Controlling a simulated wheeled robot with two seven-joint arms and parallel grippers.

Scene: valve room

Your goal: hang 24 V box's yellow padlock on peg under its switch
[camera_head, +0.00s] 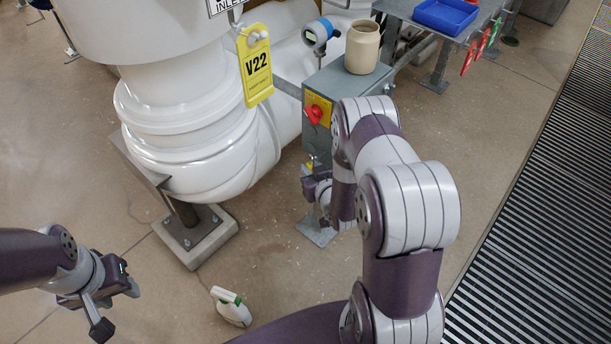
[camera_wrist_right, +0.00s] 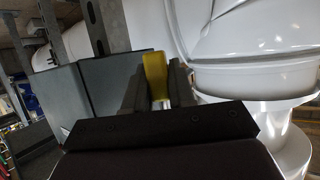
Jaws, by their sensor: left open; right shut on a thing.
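The grey switch box (camera_head: 345,82) carries a red rotary switch (camera_head: 314,114) on a yellow plate. My right gripper (camera_head: 309,176) is just below that switch, in front of the box's lower part. In the right wrist view it is shut on the yellow padlock (camera_wrist_right: 155,72), which stands up between the fingers. Only a small bit of yellow shows there in the head view. The box's grey side (camera_wrist_right: 103,90) is close beside the fingers. I cannot make out the peg or whether the padlock touches it. My left gripper (camera_head: 112,305) is open and empty at the lower left.
A beige jar (camera_head: 363,47) stands on top of the box. A large white pipe (camera_head: 190,120) with a yellow V22 tag (camera_head: 256,68) is to the left. A spray bottle (camera_head: 231,306) lies on the floor. A blue tray (camera_head: 445,15) sits on a bench at the back right.

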